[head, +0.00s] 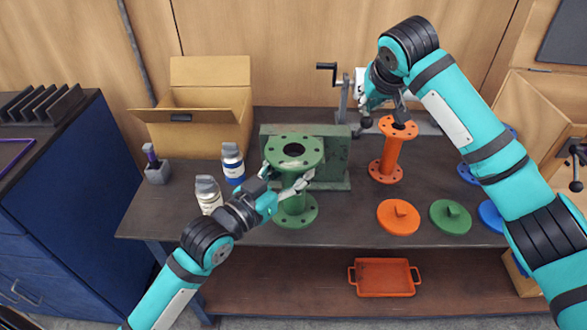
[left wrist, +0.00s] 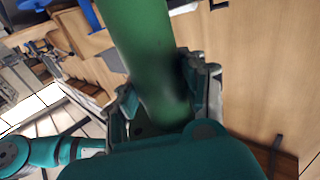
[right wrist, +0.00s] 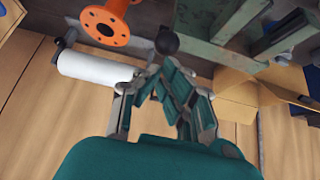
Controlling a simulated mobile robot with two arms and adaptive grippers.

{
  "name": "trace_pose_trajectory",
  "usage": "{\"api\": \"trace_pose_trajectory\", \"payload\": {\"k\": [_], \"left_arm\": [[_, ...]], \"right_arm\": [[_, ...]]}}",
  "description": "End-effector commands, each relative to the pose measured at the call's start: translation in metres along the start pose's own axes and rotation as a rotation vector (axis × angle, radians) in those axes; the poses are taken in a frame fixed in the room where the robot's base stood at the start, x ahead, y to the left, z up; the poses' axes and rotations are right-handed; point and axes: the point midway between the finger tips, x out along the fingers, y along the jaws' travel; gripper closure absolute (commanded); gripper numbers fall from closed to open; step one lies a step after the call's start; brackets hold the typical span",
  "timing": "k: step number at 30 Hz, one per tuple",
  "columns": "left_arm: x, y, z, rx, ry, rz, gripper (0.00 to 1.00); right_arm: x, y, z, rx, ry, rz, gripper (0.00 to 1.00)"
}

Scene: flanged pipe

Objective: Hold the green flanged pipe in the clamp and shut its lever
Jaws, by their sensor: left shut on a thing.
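The green flanged pipe (head: 292,208) is upright in front of the green clamp block (head: 335,172). My left gripper (head: 303,183) is shut on the pipe's body, below its top flange. In the left wrist view the green pipe (left wrist: 150,50) runs between both fingers (left wrist: 165,105). Whether its lower flange touches the bench is unclear. A black ball knob (head: 366,122), seemingly the lever's end, is right of the block. It also shows in the right wrist view (right wrist: 167,42). My right gripper (right wrist: 165,80) is just short of the knob, empty, its fingertips close together.
An orange flanged pipe (head: 390,158) stands below my right arm. Orange (head: 398,217) and green (head: 450,216) discs lie at front right. Two bottles (head: 232,160) and an open cardboard box (head: 200,128) are left. An orange tray (head: 385,278) is on the lower shelf.

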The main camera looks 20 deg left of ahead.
Motion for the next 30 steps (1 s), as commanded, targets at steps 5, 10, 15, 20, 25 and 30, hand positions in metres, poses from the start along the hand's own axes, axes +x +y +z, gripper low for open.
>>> {"api": "trace_pose_trajectory", "payload": {"k": [5, 10, 15, 20, 25, 30], "left_arm": [[0.000, 0.000, -0.003, 0.001, 0.006, 0.000, 1.00], [0.002, -0.001, -0.003, 0.002, 0.007, 0.000, 1.00], [0.006, -0.005, -0.003, 0.002, 0.007, 0.000, 1.00], [0.011, -0.009, -0.003, 0.002, 0.007, 0.000, 1.00], [0.016, -0.013, -0.003, 0.001, 0.007, 0.000, 1.00], [0.021, -0.017, -0.003, 0.001, 0.007, 0.000, 1.00]], "right_arm": [[0.000, 0.000, 0.000, 0.000, 0.000, 0.000, 1.00], [0.000, 0.000, 0.000, 0.000, 0.000, 0.000, 1.00], [0.000, 0.000, 0.000, 0.000, 0.000, 0.000, 1.00], [0.000, 0.000, 0.000, 0.000, 0.000, 0.000, 1.00], [0.000, 0.000, 0.000, 0.000, 0.000, 0.000, 1.00], [0.000, 0.000, 0.000, 0.000, 0.000, 0.000, 1.00]]}}
